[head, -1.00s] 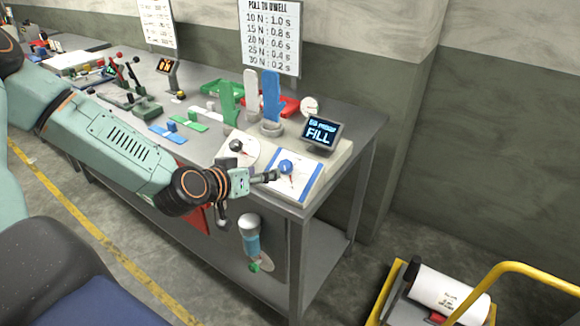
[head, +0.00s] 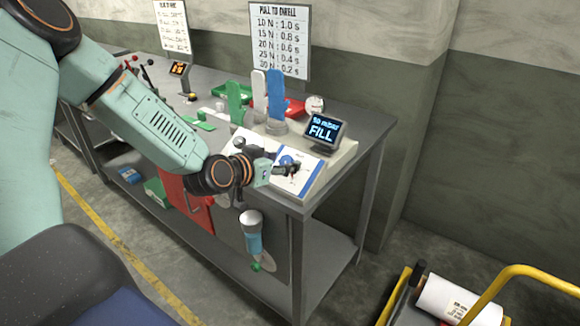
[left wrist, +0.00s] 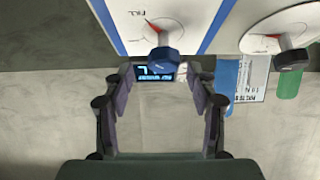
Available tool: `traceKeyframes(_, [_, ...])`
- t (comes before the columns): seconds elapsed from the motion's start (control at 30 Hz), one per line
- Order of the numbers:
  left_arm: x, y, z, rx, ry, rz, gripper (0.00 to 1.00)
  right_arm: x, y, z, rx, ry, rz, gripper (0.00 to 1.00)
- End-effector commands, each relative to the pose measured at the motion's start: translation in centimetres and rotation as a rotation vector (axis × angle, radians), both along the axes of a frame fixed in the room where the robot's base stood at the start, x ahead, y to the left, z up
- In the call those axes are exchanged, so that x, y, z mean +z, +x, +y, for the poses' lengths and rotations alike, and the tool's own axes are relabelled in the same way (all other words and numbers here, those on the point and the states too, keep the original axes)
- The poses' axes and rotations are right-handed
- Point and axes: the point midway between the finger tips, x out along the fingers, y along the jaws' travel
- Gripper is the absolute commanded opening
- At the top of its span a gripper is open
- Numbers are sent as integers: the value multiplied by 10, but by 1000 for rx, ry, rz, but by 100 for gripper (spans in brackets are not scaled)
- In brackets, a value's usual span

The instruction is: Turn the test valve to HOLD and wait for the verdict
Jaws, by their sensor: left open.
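The test valve is a blue knob (head: 286,160) on a white, blue-edged panel at the bench's near right corner. In the left wrist view the blue knob (left wrist: 165,64) sits just beyond and between the fingertips, with its red pointer toward a FILL label. My left gripper (head: 290,169) is open at the knob and partly hides it; whether it touches cannot be told. It also shows in the left wrist view (left wrist: 158,76) with both fingers apart. The small display (head: 323,131) reads FILL, with "50 mbar" above. My right gripper is not in view.
A dark knob (left wrist: 290,58) on a second dial sits beside the valve. Upright green (head: 234,97) and blue (head: 277,92) glove-like forms and a round gauge (head: 315,104) stand behind. A blue-and-white tool (head: 251,232) hangs at the bench front. A yellow-handled cart (head: 500,285) is lower right.

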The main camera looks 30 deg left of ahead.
Motion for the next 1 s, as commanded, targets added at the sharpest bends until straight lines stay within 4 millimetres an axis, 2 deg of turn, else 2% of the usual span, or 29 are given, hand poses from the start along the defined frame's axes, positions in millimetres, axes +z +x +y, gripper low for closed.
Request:
traceKeyframes(0.1, [-8, 12, -3, -4, 4, 1, 58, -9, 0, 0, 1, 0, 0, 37])
traceKeyframes(0.33, [-13, 28, -5, -2, 2, 1, 58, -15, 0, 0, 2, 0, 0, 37])
traceKeyframes(0.73, [-13, 33, -5, -1, -1, 0, 58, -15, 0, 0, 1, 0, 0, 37])
traceKeyframes(1.0, [-13, 33, -5, -1, -1, 0, 35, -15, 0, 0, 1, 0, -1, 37])
